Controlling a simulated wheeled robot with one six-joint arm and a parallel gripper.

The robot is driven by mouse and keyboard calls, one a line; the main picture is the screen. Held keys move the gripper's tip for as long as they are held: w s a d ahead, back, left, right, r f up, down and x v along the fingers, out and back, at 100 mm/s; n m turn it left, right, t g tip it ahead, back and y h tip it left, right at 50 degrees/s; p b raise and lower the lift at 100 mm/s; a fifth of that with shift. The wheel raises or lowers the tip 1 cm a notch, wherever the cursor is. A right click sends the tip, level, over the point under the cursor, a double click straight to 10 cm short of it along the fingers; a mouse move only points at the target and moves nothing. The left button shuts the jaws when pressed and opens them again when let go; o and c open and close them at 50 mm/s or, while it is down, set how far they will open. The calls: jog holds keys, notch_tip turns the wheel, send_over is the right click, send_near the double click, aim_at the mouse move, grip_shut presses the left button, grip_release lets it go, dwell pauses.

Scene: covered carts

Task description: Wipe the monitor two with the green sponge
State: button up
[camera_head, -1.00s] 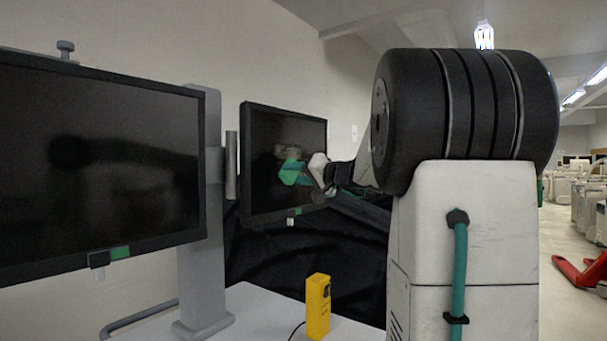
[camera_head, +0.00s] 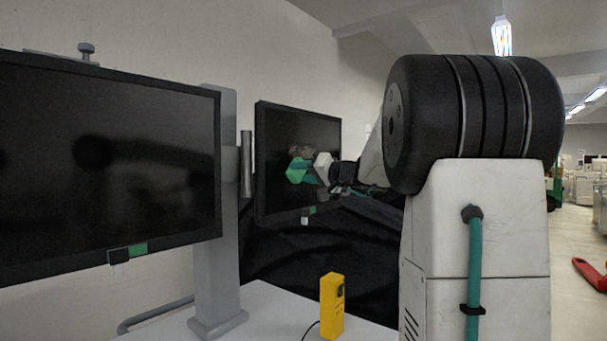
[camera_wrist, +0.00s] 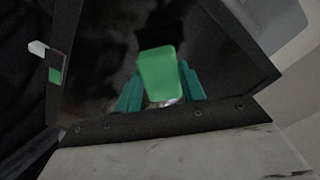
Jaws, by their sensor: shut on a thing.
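My gripper (camera_wrist: 160,78), with teal fingers, is shut on the green sponge (camera_wrist: 160,66) in the wrist view. The farther dark monitor (camera_wrist: 105,55) fills the background behind the sponge. In the head view, this monitor (camera_head: 266,165) stands mid-picture, and the sponge (camera_head: 297,170) is in front of its screen. I cannot tell whether the sponge touches the glass. A nearer, larger black monitor (camera_head: 100,150) stands at the left on a grey post. I see no number on either monitor. My arm hides part of the area right of the farther monitor.
A yellow box-shaped device (camera_head: 332,306) with a cable stands on the white cart top (camera_head: 265,310). A black cover (camera_head: 350,245) drapes beneath the farther monitor. The grey post (camera_head: 216,260) stands between the monitors. Open floor (camera_head: 570,235) and red equipment (camera_head: 591,274) are at the far right.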

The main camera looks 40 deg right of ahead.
jog(key=shift+w+a, duration=0.15)
jog(key=shift+w, duration=0.9)
jog(key=shift+w+d, duration=0.1)
jog(key=shift+d, duration=1.7)
jog(key=shift+w+d, duration=1.1)
jog(key=shift+d, duration=5.75)
jog(key=a+r, duration=0.2)
jog(key=a, duration=0.5)
jog(key=shift+s+a, duration=0.15)
jog(key=shift+s, duration=0.3)
